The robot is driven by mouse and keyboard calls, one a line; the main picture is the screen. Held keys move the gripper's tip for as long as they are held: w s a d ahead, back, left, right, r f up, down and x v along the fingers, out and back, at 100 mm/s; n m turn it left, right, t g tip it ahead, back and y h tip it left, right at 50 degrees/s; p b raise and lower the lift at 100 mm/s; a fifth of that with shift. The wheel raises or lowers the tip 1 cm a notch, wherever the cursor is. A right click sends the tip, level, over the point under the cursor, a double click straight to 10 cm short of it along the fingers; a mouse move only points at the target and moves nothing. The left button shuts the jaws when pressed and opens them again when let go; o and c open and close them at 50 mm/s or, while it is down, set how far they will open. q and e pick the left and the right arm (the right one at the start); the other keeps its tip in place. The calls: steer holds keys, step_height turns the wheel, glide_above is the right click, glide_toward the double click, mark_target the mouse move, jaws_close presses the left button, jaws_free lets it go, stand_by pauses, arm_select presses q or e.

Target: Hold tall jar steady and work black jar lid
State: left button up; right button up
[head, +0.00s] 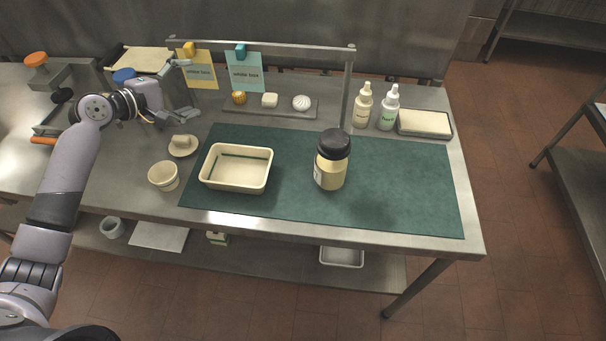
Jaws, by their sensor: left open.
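The tall jar (329,172) stands upright on the green mat (400,185), right of the table's middle. It has a cream body with a pale label on its left side. The black jar lid (333,143) sits on top of the jar; how tightly it is on cannot be seen. My left gripper (188,92) is open and empty over the back left of the table, well to the left of the jar and apart from it. My right gripper is not in view.
A cream tray (237,188) stands left of the jar, with a cup (163,176) beside it. Two dropper bottles (362,105) and a shallow tray (425,123) stand at the back right. A rail (300,46) with hanging cards crosses the back. The mat right of the jar is clear.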

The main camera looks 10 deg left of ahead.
mark_target(317, 173)
arm_select(q)
steer(key=s+d+f+n+g+h, duration=0.1)
steer(key=s+d+f+n, duration=0.2)
steer(key=d, duration=0.6)
steer(key=s+d+f+n+g+h, duration=0.1)
steer(key=s+d+f+n, duration=0.3)
steer(key=d, duration=0.6)
steer(key=s+d+f+n+g+h, duration=0.2)
steer(key=s+d+f+n, duration=0.2)
steer(key=d, duration=0.6)
steer(key=shift+s+f, duration=0.15)
steer(key=shift+f, duration=0.55)
steer(key=shift+s+f, duration=0.1)
steer(key=shift+f, duration=0.6)
steer(key=x, duration=0.8)
steer(key=shift+d+f, duration=0.1)
steer(key=shift+d, duration=0.2)
steer(key=c, duration=1.5)
steer(key=shift+a+f, duration=0.1)
steer(key=shift+f, duration=0.1)
